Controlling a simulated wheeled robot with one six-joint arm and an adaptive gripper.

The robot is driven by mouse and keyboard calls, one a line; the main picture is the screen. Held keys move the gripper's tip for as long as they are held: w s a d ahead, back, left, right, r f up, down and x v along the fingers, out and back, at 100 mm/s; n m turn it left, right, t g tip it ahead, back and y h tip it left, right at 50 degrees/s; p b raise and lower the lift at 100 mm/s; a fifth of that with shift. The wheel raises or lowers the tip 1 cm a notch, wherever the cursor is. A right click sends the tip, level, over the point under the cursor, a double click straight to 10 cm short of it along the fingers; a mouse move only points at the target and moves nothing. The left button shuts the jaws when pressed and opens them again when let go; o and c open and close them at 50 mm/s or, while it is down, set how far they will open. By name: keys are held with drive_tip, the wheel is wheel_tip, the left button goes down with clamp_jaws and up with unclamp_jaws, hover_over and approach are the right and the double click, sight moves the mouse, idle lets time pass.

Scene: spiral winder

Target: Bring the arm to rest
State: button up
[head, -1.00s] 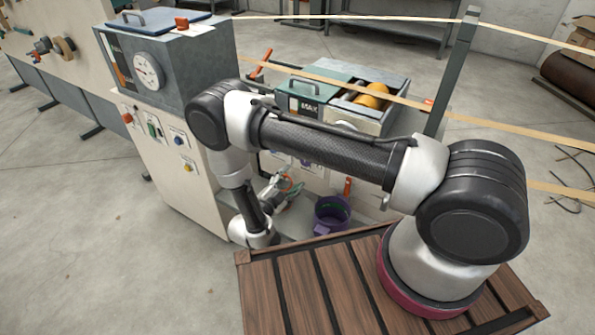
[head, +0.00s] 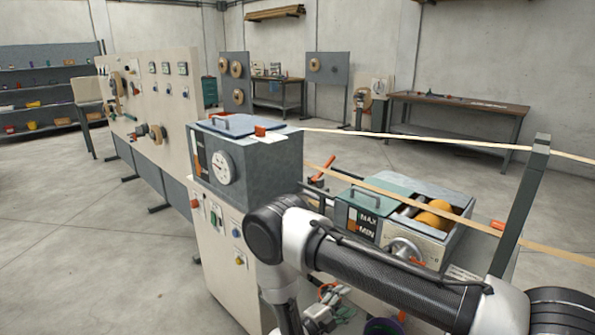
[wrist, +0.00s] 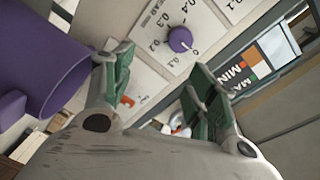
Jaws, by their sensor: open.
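My arm reaches from the lower right across the front of the winder (head: 258,175) in the head view, bent, with its elbow in front of the cream cabinet. My gripper (head: 326,308) hangs low at the bottom edge there, partly cut off. In the wrist view my gripper (wrist: 160,62) has its two green-padded fingers spread apart with nothing between them. A purple knob (wrist: 180,39) on a scale plate shows beyond the fingers. A purple cup-like container (wrist: 45,65) is close beside the left finger, not between the fingers. Only its rim shows in the head view (head: 383,326).
A MAX/MIN unit (head: 362,222) with yellow rollers (head: 433,214) stands behind the arm. Pale strips (head: 440,143) run to a dark post (head: 522,200) at right. A cream panel (head: 150,105) stands at left. Open floor lies at far left.

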drive_tip(key=s+d+m+g+h, duration=0.2)
drive_tip(key=s+d+m+g, duration=0.15)
drive_tip(key=d+m, duration=0.2)
drive_tip(key=s+d+r+n+g+y, duration=0.1)
drive_tip(key=s+d+r+n+y, duration=0.4)
drive_tip(key=r, duration=1.1)
drive_tip(key=s+d+r+n+g+y, duration=0.1)
drive_tip(key=s+d+r+n+y, duration=0.4)
drive_tip(key=s+r+n, duration=0.4)
drive_tip(key=s+d+r+n+g+y, duration=0.1)
drive_tip(key=s+d+r+n+y, duration=0.4)
drive_tip(key=r+n, duration=0.9)
wheel_tip(320, 180, up, 9)
drive_tip(key=shift+s+d+f+n, duration=0.1)
drive_tip(key=shift+s+d+n, duration=0.2)
drive_tip(key=shift+s, duration=0.7)
